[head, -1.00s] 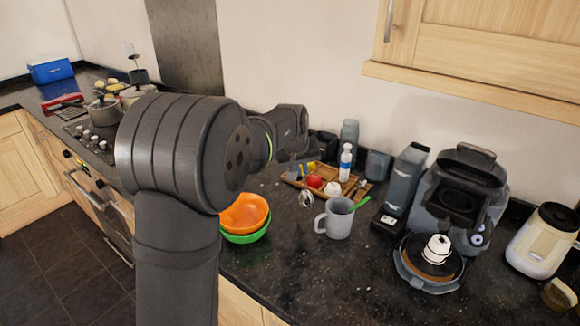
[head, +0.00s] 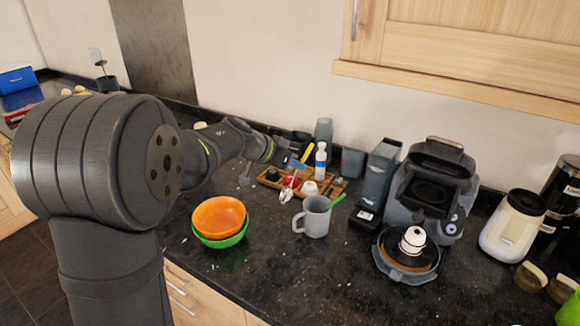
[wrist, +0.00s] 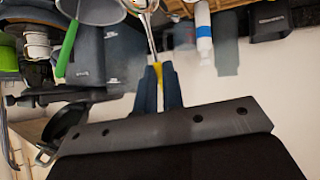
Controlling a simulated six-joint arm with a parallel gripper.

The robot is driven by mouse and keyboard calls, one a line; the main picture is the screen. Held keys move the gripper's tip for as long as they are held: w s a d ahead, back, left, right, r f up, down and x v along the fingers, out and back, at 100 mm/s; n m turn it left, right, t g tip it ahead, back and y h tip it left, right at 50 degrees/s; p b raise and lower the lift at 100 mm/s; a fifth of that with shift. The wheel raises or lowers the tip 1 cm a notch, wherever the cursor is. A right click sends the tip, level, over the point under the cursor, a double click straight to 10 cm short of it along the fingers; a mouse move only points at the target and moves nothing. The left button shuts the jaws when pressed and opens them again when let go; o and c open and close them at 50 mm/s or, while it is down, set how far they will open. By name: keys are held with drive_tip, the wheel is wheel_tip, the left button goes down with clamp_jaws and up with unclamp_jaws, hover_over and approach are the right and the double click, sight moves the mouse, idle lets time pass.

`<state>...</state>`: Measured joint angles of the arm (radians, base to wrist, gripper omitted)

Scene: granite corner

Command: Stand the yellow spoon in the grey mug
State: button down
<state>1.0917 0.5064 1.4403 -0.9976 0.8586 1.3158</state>
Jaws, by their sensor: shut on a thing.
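The grey mug (head: 314,220) stands upright on the dark counter in the head view, its handle to the left. A green utensil (head: 335,201) leans out of its rim on the right. My gripper (head: 296,163) is behind and to the left of the mug, above the wooden tray, its blue fingers shut on the yellow spoon (head: 307,152). The wrist view shows the fingers (wrist: 160,85) pinching its yellow handle (wrist: 169,76), with a metal shaft (wrist: 151,38) beyond them. The metal end hangs low near the tray, apart from the mug. Its tip is unclear in the wrist view.
The wooden tray (head: 268,182) holds a white-and-blue bottle (head: 320,160) and small items. Stacked orange and green bowls (head: 219,216) stand left of the mug. A coffee machine (head: 430,190) stands at its right. Bare counter lies in front of the mug.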

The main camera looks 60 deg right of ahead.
drive_tip(key=s+a+r+m+g+y, duration=0.1)
drive_tip(key=s+r+m+g+y, duration=0.15)
drive_tip(key=r+m+g, duration=0.4)
drive_tip(key=s+a+r+m+g+y, duration=0.2)
drive_tip(key=r+m+g+y, duration=0.1)
drive_tip(key=r+m+g, duration=0.3)
drive_tip(key=shift+n+g, duration=0.25)
drive_tip(key=shift+d+f, duration=0.15)
drive_tip(key=shift+f, duration=3.55)
drive_tip(key=shift+d+f, duration=0.1)
drive_tip(key=shift+f, duration=3.6)
drive_tip(key=c, duration=1.5)
unclamp_jaws()
drive_tip(key=v, duration=1.2)
drive_tip(key=shift+a, duration=0.1)
